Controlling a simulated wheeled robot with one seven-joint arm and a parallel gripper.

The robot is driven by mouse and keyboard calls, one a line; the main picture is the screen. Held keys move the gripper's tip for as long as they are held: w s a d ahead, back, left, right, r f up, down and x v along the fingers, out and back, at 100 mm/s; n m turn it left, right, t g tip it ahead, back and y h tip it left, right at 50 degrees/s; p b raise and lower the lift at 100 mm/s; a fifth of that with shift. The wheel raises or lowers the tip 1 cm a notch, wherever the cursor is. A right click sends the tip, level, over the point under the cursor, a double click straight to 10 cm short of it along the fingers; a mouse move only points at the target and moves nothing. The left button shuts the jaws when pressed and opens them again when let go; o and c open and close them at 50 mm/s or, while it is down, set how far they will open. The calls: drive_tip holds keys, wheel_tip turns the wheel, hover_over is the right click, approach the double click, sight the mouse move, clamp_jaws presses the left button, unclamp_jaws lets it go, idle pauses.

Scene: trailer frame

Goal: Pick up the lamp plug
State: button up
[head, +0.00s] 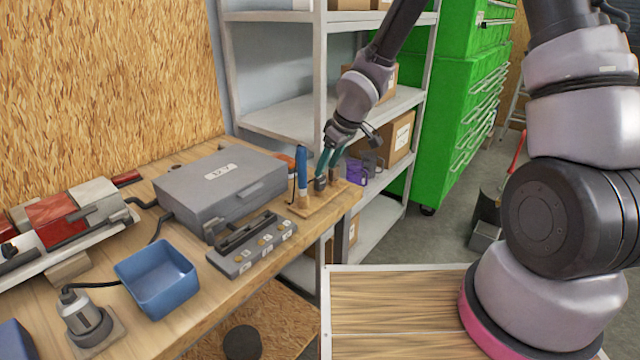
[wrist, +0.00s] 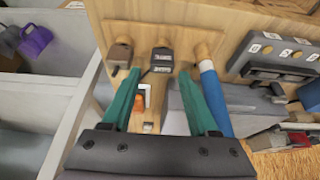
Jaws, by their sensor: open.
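A dark plug with a white label (wrist: 162,58) sits at the middle position of a small wooden rack; I take it to be the lamp plug, though its label is too small to read surely. It also shows in the head view (head: 320,184), partly behind my fingers. My gripper (wrist: 160,73) is open, its two teal fingers on either side of the plug in the picture, and it holds nothing. Whether the fingers touch the plug I cannot tell. In the head view my gripper (head: 327,173) points down over the rack (head: 316,206) at the bench's right end.
A blue-handled tool (head: 301,168) stands close to my gripper on the rack, and a brown-grey piece (wrist: 120,53) sits on the other side. A grey case (head: 222,185), a switch strip (head: 250,243) and a blue bin (head: 157,277) are on the bench. Metal shelves (head: 325,60) stand behind.

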sight(322, 177)
drive_tip(key=shift+x, duration=3.1)
drive_tip(key=shift+s+a, duration=0.1)
drive_tip(key=shift+s, duration=0.1)
drive_tip(key=shift+c, duration=0.3)
drive_tip(key=c, duration=0.5)
